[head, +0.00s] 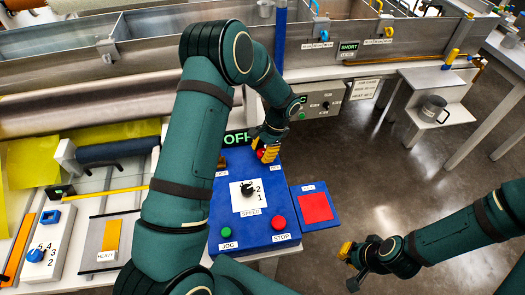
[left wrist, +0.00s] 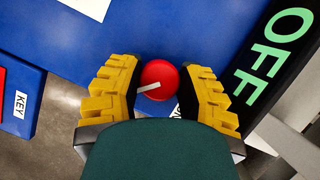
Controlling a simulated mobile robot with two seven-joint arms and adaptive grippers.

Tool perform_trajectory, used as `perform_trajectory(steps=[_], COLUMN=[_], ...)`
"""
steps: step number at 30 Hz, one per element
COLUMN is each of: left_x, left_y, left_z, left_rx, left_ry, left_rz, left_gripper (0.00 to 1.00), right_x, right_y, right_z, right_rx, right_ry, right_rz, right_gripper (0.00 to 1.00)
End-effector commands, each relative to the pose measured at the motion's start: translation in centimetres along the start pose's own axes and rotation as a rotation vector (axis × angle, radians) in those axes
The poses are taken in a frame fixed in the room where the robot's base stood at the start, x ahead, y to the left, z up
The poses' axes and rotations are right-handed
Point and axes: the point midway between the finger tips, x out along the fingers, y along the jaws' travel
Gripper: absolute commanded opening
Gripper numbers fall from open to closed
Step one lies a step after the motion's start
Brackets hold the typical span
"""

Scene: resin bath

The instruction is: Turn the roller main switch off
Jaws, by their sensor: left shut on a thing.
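The roller main switch is a round red knob with a white pointer mark (left wrist: 159,76), on the blue control panel (head: 222,198). My left gripper (head: 265,153) is at the panel's far right corner, shut on the knob. In the left wrist view its yellow fingers (left wrist: 160,92) stand on either side of the knob. The pointer points left and slightly down in that view. A label below the knob is mostly hidden. A black sign beside it reads OFF in green (left wrist: 270,60). My right gripper (head: 350,268) is open and empty, above the floor at the lower right.
The panel also carries a black speed dial (head: 247,189), a green JOG button (head: 226,233) and a red STOP button (head: 279,223). A blue plate with a red square (head: 315,207) adjoins it on the right. A long metal bath (head: 60,62) lies behind.

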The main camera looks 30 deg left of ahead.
Motion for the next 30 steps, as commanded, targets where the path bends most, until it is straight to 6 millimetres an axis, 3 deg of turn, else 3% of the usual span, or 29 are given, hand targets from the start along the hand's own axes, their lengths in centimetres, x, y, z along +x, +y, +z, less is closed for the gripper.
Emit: perform_trajectory(steps=[23, 24, 26, 30], left_x=[0.19, 0.19, 0.18, 0.11], left_y=[0.13, 0.14, 0.13, 0.08], left_z=[0.0, 0.0, 0.0, 0.0], left_rx=[0.099, 0.099, 0.098, 0.097], left_ry=[-0.002, -0.002, -0.002, -0.001], left_rz=[-0.037, -0.037, -0.037, -0.038], left_gripper=[0.02, 0.47, 0.68, 0.7], right_x=[-0.09, -0.09, -0.09, -0.1], right_y=[-0.04, -0.03, -0.03, -0.04], right_z=[-0.08, -0.08, -0.08, -0.08], right_rx=[0.0, 0.0, 0.0, 0.0], right_ry=[0.002, 0.002, 0.002, 0.002], right_rz=[0.0, 0.0, 0.0, 0.0], right_gripper=[0.0, 0.0, 0.0, 0.0])
